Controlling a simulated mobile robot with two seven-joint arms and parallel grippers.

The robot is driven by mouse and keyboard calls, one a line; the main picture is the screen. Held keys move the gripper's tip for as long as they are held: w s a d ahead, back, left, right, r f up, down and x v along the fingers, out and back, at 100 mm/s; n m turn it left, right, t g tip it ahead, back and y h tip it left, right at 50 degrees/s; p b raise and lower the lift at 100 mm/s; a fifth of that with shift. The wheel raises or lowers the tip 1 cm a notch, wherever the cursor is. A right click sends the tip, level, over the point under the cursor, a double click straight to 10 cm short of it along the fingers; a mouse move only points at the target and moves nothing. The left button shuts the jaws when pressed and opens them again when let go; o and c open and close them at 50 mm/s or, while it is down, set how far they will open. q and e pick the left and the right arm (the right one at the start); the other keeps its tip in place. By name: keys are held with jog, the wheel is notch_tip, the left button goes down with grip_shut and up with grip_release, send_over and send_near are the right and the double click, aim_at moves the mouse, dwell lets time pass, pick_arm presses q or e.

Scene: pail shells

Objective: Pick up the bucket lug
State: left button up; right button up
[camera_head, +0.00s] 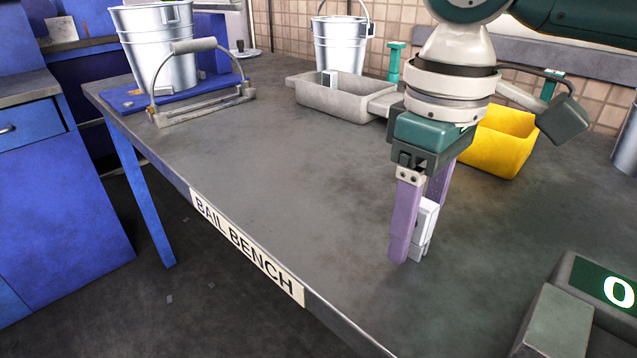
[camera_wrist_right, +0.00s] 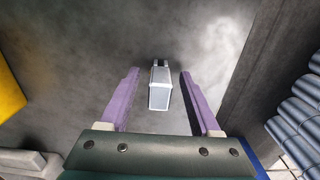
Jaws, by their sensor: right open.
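The bucket lug (camera_head: 427,222) is a small white and pale grey metal piece on the bench (camera_head: 270,160). It also shows in the right wrist view (camera_wrist_right: 160,90), with two small prongs at its far end. My right gripper (camera_head: 415,242) points down around it, its purple fingers open, one on each side. In the wrist view, a gap shows between the lug and each finger (camera_wrist_right: 160,75), so it is not gripped. In the head view, the near finger hides part of the lug. My left gripper is not in view.
A yellow bin (camera_head: 500,145) stands behind the right gripper. A grey tray (camera_head: 350,102) holds a small pale piece. Metal buckets (camera_head: 160,50) (camera_head: 340,45) stand at the back and left. A wire bail (camera_head: 190,46) sits in a fixture. The bench middle is clear.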

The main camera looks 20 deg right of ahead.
jog(key=shift+f, duration=0.45)
grip_shut()
dwell(0.3)
